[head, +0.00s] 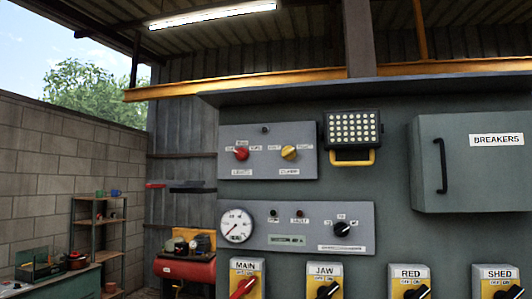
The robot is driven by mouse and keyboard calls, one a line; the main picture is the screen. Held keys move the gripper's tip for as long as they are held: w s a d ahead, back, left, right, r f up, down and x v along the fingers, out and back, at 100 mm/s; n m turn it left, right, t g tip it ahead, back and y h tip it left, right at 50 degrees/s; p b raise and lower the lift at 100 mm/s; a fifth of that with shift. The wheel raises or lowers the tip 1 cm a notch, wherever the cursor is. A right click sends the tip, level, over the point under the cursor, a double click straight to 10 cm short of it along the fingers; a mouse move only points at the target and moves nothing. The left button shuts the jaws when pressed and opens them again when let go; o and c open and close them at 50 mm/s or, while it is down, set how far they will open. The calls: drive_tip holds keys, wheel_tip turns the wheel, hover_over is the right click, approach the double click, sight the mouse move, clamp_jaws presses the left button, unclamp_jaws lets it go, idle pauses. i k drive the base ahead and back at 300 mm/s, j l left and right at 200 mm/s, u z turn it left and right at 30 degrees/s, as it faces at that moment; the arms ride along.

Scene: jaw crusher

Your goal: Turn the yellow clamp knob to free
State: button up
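The yellow clamp knob (289,152) is on the right half of a light grey panel (267,131), on the front of a grey cabinet. Small white labels sit to its left, to its right and below it; their print is too small to read surely. The knob looks tilted, but I cannot tell which label it points at. A red knob (241,153) is to its left on the same panel, with its own labels. My gripper is not in view.
A caged lamp (352,128) with a yellow handle is right of the panel. Below are a gauge (236,225), a black knob (347,229) and several yellow-plated switches (326,269). The breakers box (470,162) is shut. Shelves (97,235) and a bench stand far left.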

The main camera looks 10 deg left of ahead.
sight(288, 153)
drive_tip(key=i+j+z, duration=0.2)
drive_tip(key=j, duration=0.2)
drive_tip(key=j+z, duration=0.15)
drive_tip(key=j, duration=0.2)
drive_tip(key=i+j+z, duration=0.2)
drive_tip(key=j, duration=0.25)
drive_tip(key=j+z, duration=0.15)
drive_tip(key=j, duration=0.25)
